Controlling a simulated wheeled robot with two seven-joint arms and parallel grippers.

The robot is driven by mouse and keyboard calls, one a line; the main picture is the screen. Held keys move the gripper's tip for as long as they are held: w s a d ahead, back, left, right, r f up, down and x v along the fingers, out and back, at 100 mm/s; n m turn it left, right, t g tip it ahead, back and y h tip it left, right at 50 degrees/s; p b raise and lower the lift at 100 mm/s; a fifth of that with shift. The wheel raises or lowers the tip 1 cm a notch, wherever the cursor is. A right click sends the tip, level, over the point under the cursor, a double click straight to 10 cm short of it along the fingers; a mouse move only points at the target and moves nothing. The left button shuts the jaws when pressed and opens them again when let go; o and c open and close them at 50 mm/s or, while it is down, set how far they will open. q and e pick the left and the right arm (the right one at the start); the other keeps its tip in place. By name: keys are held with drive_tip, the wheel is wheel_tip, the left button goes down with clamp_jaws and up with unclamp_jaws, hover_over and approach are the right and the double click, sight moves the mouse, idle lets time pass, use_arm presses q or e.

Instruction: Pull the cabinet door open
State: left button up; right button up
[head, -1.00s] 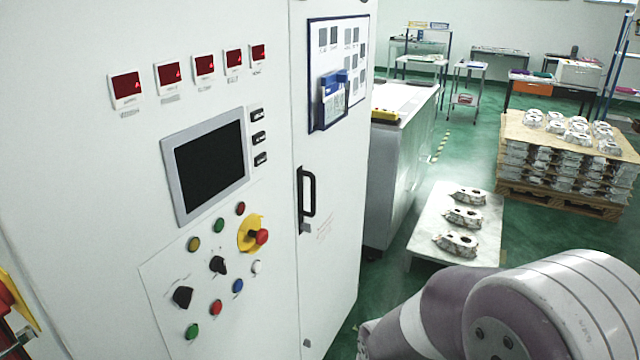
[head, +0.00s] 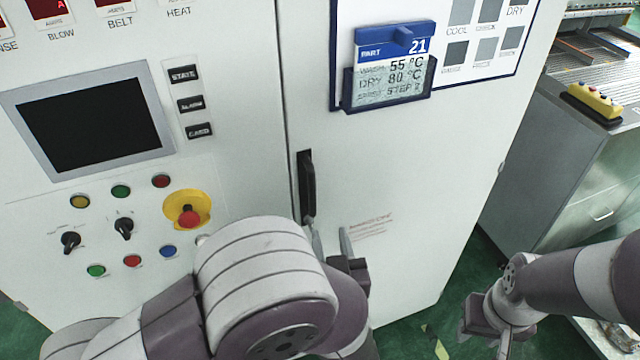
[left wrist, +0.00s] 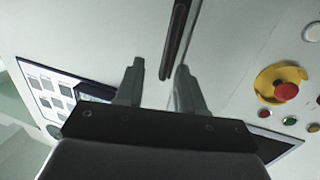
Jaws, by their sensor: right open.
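The white cabinet door (head: 400,165) is closed, with a narrow seam along its left edge. Its black vertical handle (head: 307,185) is in the middle of the head view and also shows in the left wrist view (left wrist: 178,38). My left gripper (head: 332,240) is open just below the handle's lower end. In the left wrist view, the handle's end is near the tips of my left gripper (left wrist: 158,72), between its fingers; I cannot tell whether they touch. My right gripper (head: 487,330) is open and empty, low at the right, away from the door.
A control panel with a dark screen (head: 90,118), buttons and a red emergency stop (head: 189,217) is left of the door. A blue-framed board with a part card (head: 390,75) hangs on the door. A grey machine (head: 560,180) stands to the right, with green floor between.

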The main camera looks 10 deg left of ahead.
sight(313, 195)
use_arm(q)
drive_tip(key=shift+t+y, duration=0.3)
drive_tip(key=shift+y, duration=0.1)
drive_tip(key=p+x, duration=0.1)
drive_tip(key=x, duration=0.2)
drive_tip(key=p+x, duration=0.1)
drive_tip(key=x, duration=0.3)
drive_tip(key=a+p+x, duration=0.1)
drive_tip(key=x, duration=0.3)
drive_tip(key=shift+a+r+p, duration=0.1)
drive_tip(key=shift+r+p, duration=0.25)
drive_tip(key=shift+r, duration=0.05)
drive_tip(key=shift+w+a, duration=0.1)
drive_tip(key=shift+a, duration=0.25)
drive_tip(key=shift+d, duration=0.1)
clamp_jaws()
